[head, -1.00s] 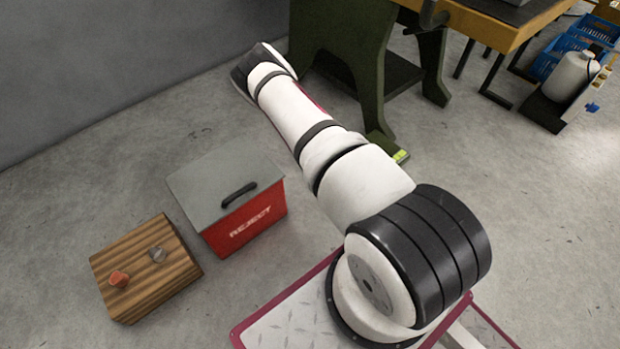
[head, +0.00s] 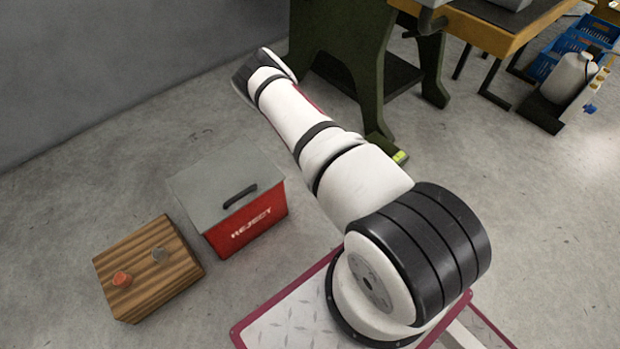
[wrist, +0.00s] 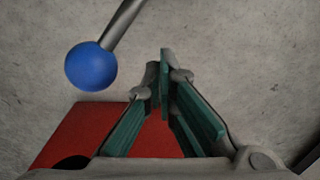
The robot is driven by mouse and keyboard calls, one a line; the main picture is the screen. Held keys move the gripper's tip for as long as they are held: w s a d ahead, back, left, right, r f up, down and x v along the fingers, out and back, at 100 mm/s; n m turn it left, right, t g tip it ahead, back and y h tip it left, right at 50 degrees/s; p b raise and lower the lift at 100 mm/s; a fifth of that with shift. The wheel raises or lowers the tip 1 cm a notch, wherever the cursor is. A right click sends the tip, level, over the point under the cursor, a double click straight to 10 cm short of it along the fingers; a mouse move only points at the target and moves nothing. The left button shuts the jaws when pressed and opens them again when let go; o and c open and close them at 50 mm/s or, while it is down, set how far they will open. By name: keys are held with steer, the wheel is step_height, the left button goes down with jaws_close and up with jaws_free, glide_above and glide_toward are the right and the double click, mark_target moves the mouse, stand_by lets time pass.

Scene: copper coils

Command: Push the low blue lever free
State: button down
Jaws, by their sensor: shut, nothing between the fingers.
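The blue lever's round blue knob (wrist: 90,66) shows in the wrist view at upper left, on a grey metal rod that runs up out of the frame. My gripper (wrist: 160,78) is shut and empty, its teal-padded fingers meeting at the tips. In the picture, the fingertips are right of the knob, with a gap of bare floor between them. In the head view I make out neither the lever nor my gripper; my arm stretches toward the dark green machine stand (head: 345,55).
A red surface (wrist: 72,135) lies below my fingers in the wrist view. In the head view, a red REJECT box (head: 250,228) with a grey lid and a wooden block (head: 140,285) with two small pieces stand on the floor.

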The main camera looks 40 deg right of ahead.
step_height(320, 180, up, 10)
steer(key=p, duration=0.6)
steer(key=shift+f, duration=0.15)
stand_by(0.4)
